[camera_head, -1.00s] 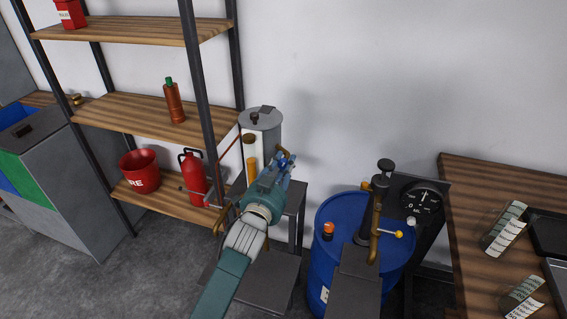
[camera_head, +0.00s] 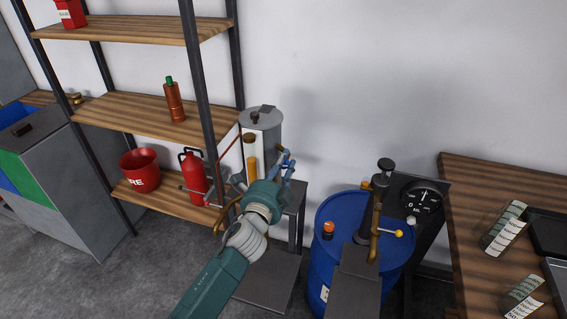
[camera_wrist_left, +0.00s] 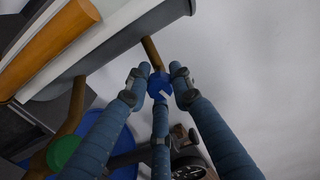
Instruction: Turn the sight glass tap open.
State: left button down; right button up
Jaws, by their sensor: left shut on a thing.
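A grey upright tank (camera_head: 262,122) with an amber sight glass (camera_head: 252,168) on its front stands beside the shelf rack. In the left wrist view, the amber tube (camera_wrist_left: 48,45) runs along the tank wall (camera_wrist_left: 110,52). A small blue tap handle (camera_wrist_left: 160,86) with a white mark sits at the end of a short brass pipe (camera_wrist_left: 152,52). My left gripper (camera_head: 286,160) reaches the tank's right side, its fingers closed around the blue handle, as the left wrist view (camera_wrist_left: 158,82) shows. Its fingers partly hide the tap in the head view. My right gripper is not in view.
A green knob (camera_wrist_left: 64,151) on a brass fitting shows at lower left in the wrist view. The shelf rack (camera_head: 200,90) is close on the left.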

pick_arm(q)
jog(key=shift+d+r+m, duration=0.1)
jog(key=shift+d+m, duration=0.05)
jog(key=shift+m, duration=1.15)
jog(key=c, duration=1.5)
grip_release()
jog(key=shift+s, duration=0.25)
jog(key=v, duration=1.1)
jog(key=shift+s, duration=0.3)
